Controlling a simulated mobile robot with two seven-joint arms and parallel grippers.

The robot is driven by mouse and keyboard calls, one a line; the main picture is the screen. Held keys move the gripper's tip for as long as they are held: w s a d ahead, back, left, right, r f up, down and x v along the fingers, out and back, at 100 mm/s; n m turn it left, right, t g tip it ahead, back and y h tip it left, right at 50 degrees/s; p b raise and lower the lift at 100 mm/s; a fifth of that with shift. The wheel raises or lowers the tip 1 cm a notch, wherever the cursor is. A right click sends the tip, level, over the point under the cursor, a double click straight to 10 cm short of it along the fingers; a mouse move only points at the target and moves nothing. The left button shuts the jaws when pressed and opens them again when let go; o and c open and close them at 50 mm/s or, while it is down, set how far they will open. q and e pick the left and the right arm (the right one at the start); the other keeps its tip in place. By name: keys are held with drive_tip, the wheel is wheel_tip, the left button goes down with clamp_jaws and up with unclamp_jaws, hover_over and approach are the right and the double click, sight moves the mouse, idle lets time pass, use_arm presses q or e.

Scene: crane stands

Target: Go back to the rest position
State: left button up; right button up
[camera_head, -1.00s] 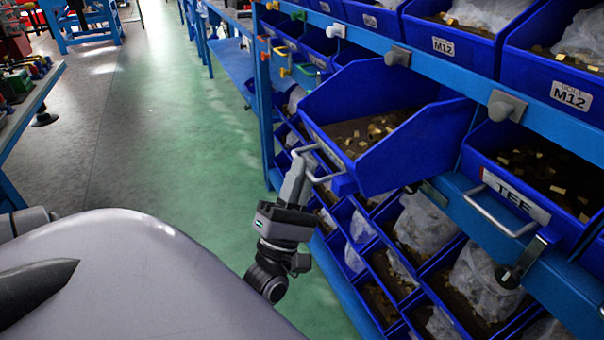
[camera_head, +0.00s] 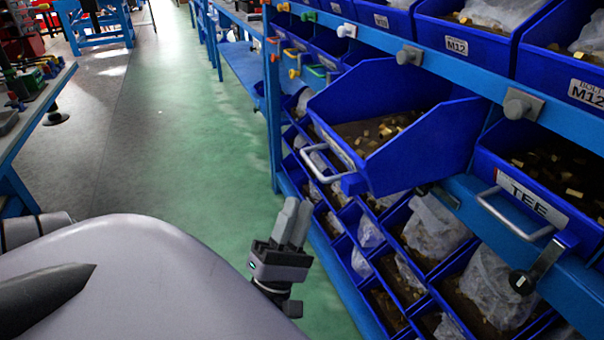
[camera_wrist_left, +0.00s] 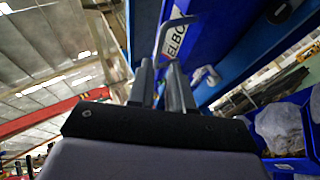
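My left gripper (camera_head: 298,205) is at the lower middle of the head view, pointing up. Its two fingers stand a little apart with nothing between them. It is below and to the left of the metal handle (camera_head: 320,178) of a blue bin (camera_head: 425,150) pulled out from the rack, clear of that handle. In the left wrist view the two fingers (camera_wrist_left: 160,72) show with a gap between them. Beyond them is a bin front with a label (camera_wrist_left: 174,42) reading "ELBO" and its grey handle (camera_wrist_left: 163,45). My right gripper is not in view.
The blue rack (camera_head: 350,305) with several bins fills the right side. A "TEE" bin (camera_head: 545,190) with a handle is right of the pulled-out bin. The green floor (camera_head: 195,150) on the left is clear. A workbench (camera_head: 35,110) stands at the far left.

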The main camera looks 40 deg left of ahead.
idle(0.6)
use_arm(q)
drive_tip(key=w+d+f+m+g+h, duration=0.3)
drive_tip(key=d+f+m+g+h, duration=0.6)
drive_tip(key=f+m, duration=0.65)
drive_tip(key=s+d+f+m+g, duration=0.3)
drive_tip(key=s+f+m+g, duration=0.5)
drive_tip(key=m, duration=0.6)
wheel_tip(320, 180, up, 12)
drive_tip(key=a+p, duration=0.1)
drive_tip(key=p, duration=1.4)
drive_tip(key=shift+f, duration=0.25)
drive_tip(key=shift+s+a+f, duration=0.1)
